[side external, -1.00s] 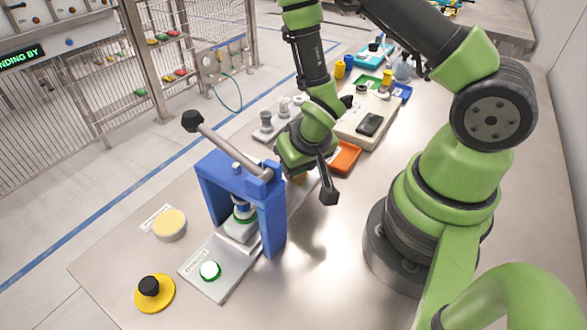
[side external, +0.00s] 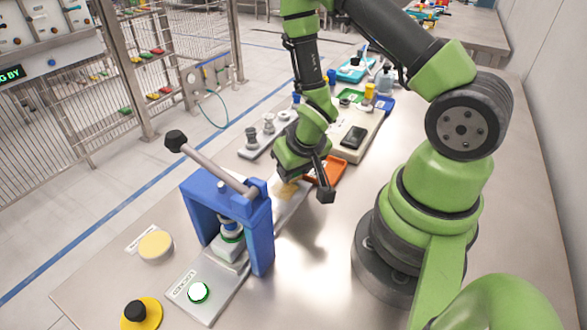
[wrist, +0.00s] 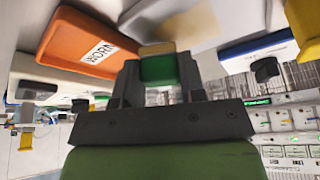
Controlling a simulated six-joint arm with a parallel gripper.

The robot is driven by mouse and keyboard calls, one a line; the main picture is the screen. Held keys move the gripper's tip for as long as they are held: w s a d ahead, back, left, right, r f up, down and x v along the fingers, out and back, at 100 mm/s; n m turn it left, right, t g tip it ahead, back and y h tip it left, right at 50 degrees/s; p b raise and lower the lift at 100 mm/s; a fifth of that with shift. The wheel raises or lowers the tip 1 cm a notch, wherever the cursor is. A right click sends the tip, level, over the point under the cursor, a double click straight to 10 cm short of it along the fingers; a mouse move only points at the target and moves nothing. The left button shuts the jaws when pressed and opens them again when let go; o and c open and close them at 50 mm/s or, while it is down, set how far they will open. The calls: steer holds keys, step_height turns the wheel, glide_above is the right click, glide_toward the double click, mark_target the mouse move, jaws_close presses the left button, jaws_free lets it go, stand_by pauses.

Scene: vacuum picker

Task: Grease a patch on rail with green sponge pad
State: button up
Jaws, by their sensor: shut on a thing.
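In the wrist view my gripper (wrist: 159,72) is shut on the green sponge pad (wrist: 158,70), one finger on each side. The pad's far end is pale yellow. Beyond it is a pale grey surface, likely the rail (wrist: 218,14), with a blurred yellowish patch (wrist: 190,26). I cannot tell whether the pad touches it. In the side view the rail (side external: 283,211) runs behind the blue press, with the yellowish patch (side external: 287,190) beneath my wrist. My fingers and the pad are mostly hidden there.
The blue press (side external: 262,235) with its long lever stands close in front of my gripper. An orange tray (side external: 333,170) lies just behind it, right. A round pale-yellow pot (side external: 156,245) and a yellow-based black knob (side external: 140,313) are front left. The table is clear toward my base.

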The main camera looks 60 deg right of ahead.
steer(key=shift+r, duration=2.8)
steer(key=shift+r, duration=0.1)
steer(key=shift+r, duration=1.4)
